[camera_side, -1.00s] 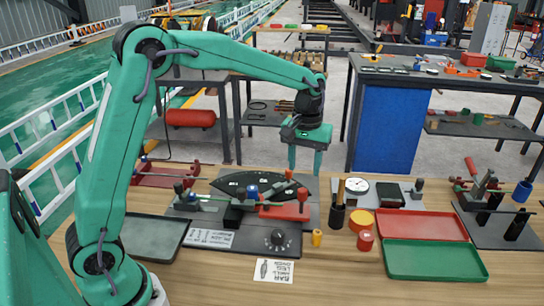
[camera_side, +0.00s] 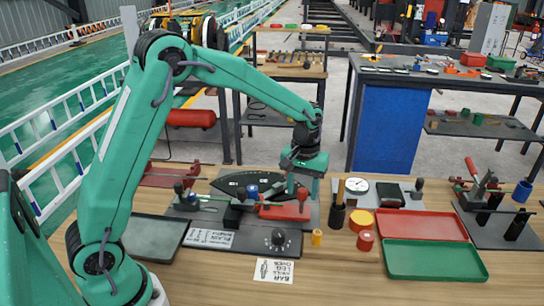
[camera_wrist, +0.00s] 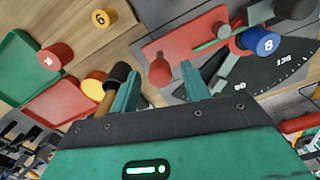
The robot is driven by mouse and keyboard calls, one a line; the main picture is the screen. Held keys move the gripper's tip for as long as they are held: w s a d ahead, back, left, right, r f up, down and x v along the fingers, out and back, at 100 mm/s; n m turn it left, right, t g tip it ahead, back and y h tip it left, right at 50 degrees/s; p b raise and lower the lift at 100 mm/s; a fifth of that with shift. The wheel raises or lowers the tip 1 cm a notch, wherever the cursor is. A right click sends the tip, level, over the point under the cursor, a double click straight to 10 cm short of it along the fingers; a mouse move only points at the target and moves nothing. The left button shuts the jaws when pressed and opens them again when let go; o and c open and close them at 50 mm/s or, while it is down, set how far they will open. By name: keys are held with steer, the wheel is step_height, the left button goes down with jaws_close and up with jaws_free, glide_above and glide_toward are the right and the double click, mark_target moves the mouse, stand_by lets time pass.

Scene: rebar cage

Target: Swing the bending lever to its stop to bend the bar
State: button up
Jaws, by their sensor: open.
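The bending lever (camera_side: 284,211) is a red arm on the dark bending plate, with an upright red knob (camera_side: 302,194) at its right end. In the wrist view the red lever (camera_wrist: 178,40) and its knob (camera_wrist: 159,72) show just ahead of my fingers. The thin green bar (camera_side: 208,197) runs along the bender past the blue post (camera_side: 252,191). A dark angle dial (camera_side: 240,184) lies behind it. My gripper (camera_side: 303,188) points down over the knob. In the wrist view my gripper (camera_wrist: 160,84) is open, its fingers spread either side of the knob. Contact cannot be told.
Yellow and red cylinders (camera_side: 365,241), a red tray (camera_side: 420,225) and a green tray (camera_side: 435,260) lie farther right. A dark tray (camera_side: 152,237) is at left.

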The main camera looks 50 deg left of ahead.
jaws_close()
